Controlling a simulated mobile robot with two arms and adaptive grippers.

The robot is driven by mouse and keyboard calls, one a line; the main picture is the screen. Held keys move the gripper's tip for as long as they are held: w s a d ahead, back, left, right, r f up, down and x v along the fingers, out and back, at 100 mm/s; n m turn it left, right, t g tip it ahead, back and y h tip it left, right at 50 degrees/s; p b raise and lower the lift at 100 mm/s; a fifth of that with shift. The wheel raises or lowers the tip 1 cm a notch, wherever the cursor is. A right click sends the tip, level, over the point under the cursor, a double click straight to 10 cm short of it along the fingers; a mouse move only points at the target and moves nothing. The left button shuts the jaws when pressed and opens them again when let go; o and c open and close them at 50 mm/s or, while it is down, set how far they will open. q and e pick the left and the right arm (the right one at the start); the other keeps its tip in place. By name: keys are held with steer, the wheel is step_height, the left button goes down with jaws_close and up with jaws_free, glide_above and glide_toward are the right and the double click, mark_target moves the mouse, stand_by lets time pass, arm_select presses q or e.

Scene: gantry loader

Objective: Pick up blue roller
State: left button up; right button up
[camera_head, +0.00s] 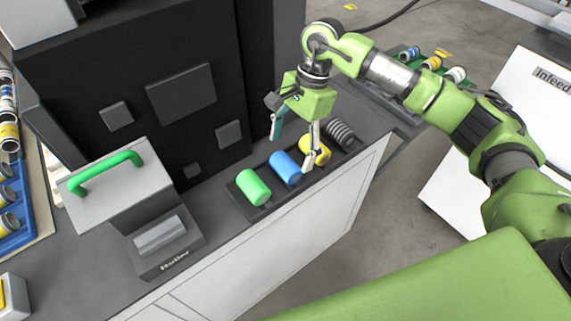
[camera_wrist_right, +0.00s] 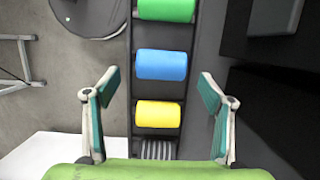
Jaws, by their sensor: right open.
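The blue roller (camera_head: 285,168) lies in a dark rack on the grey counter, between the green roller (camera_head: 253,187) and the yellow roller (camera_head: 315,150). In the right wrist view the blue roller (camera_wrist_right: 161,65) lies ahead of the fingertips, with the yellow roller (camera_wrist_right: 158,114) nearer and the green roller (camera_wrist_right: 166,10) at the top edge. My right gripper (camera_head: 292,150) is open and empty above the rack, over the blue and yellow rollers. Its two fingers show wide apart in the right wrist view (camera_wrist_right: 157,90). My left gripper is out of view.
A grey spring-like part (camera_head: 341,134) sits at the rack's far end. A box with a green handle (camera_head: 105,173) and a block labelled Roller (camera_head: 168,252) stand left of the rack. A dark machine panel rises behind. Trays of coloured parts lie at far left and upper right.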

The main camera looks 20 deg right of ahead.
mark_target(286, 161)
steer(key=p+x, duration=0.2)
steer(key=x, duration=0.2)
steer(key=shift+a+f, duration=0.2)
steer(key=shift+f, duration=0.25)
steer(key=c, duration=1.3)
steer(key=shift+c, duration=0.6)
steer(key=shift+r, duration=0.1)
